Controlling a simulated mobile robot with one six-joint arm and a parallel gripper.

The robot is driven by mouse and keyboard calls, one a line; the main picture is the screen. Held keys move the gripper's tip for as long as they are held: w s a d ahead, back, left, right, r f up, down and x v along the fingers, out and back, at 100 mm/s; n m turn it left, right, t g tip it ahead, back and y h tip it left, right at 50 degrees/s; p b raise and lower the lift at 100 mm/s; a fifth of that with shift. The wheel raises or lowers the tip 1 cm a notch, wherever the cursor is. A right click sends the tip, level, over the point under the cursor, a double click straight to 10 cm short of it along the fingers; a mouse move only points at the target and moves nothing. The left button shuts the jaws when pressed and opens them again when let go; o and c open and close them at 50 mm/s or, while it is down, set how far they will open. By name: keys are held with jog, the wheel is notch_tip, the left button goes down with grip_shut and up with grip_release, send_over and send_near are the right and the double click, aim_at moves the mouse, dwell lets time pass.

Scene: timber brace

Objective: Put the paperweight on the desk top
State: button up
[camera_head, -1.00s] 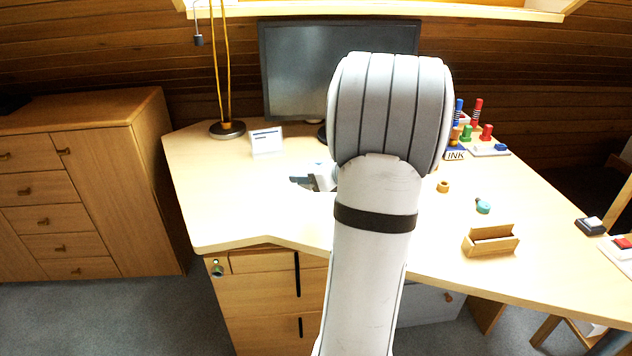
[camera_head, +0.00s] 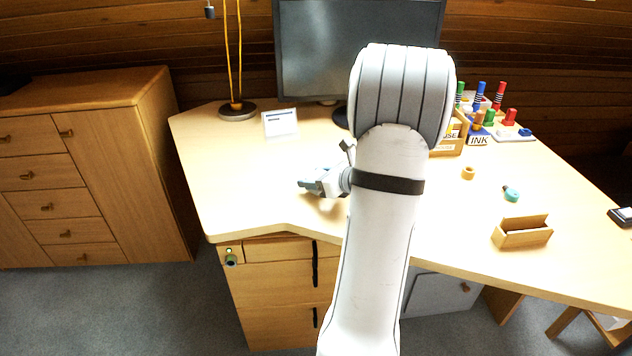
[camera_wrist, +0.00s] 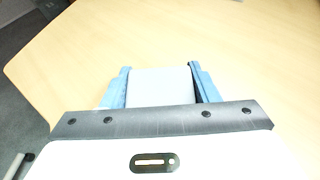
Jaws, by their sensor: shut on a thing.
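My gripper (camera_head: 308,187) is over the left part of the desk top (camera_head: 215,165), with its fingers pointing left in the head view. In the wrist view my gripper (camera_wrist: 159,69) has its two blue fingers on either side of a pale, whitish block (camera_wrist: 160,88), which I take to be the paperweight. The gripper is shut on it. Bare desk top lies beyond the fingers. In the head view the paperweight cannot be made out. Whether it touches the desk is not clear.
A lamp base (camera_head: 237,110), a small white card (camera_head: 281,124) and a monitor (camera_head: 340,55) stand at the back. A wooden holder (camera_head: 523,232), a tape roll (camera_head: 468,172) and a teal item (camera_head: 511,194) lie to the right. The left desk area is clear.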

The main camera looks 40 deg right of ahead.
jog(key=shift+f, duration=0.3)
jog(key=shift+f, duration=0.1)
jog(key=o, duration=0.6)
jog(key=shift+f, duration=0.15)
jog(key=o, duration=0.5)
